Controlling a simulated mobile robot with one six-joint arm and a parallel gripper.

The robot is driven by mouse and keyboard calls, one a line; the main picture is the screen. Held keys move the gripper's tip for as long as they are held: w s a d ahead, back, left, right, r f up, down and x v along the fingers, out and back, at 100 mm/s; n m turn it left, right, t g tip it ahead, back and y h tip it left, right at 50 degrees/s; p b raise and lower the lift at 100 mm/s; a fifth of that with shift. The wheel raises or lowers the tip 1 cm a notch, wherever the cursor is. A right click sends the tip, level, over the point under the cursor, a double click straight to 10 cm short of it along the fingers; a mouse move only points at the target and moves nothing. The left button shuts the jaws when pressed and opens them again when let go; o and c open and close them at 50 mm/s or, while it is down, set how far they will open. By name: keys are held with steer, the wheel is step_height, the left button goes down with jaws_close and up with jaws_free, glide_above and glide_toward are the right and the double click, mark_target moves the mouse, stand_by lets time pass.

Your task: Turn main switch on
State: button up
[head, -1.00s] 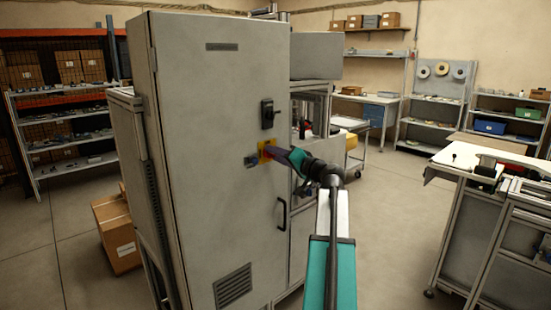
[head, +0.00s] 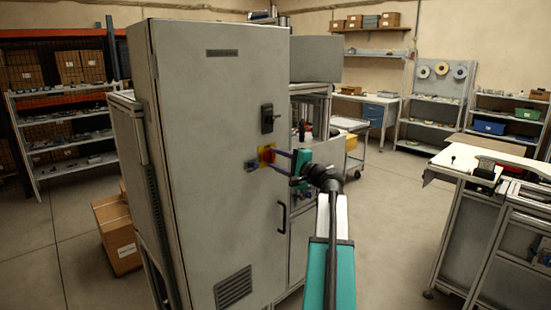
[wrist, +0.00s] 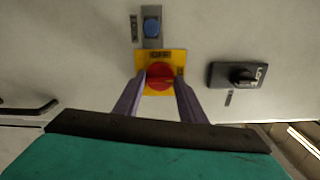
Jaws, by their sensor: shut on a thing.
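The main switch is a red rotary knob (wrist: 160,76) on a yellow plate (wrist: 174,56), on the front door of a tall grey cabinet (head: 215,130). In the head view the red knob (head: 268,156) is at the door's right side. My gripper (wrist: 160,90) reaches it from the right in the head view, its two purple fingers on opposite sides of the knob, shut on it. In the wrist view the knob shows between the fingertips. Its exact turn angle is hard to read.
A blue button (wrist: 151,27) on a grey plate is beside the switch. A black handle (wrist: 238,74) is on its other side. A black door pull (head: 282,217) is lower on the door. Cardboard boxes (head: 117,235) stand left of the cabinet. The floor to the right is open.

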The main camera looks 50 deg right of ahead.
steer(key=shift+m, duration=0.4)
steer(key=o, duration=1)
steer(key=shift+o, duration=0.2)
steer(key=shift+s, duration=0.15)
steer(key=s+a+b, duration=0.1)
steer(key=s+b, duration=0.1)
steer(key=s, duration=1.1)
steer(key=shift+s+b, duration=0.25)
steer(key=shift+b, duration=0.15)
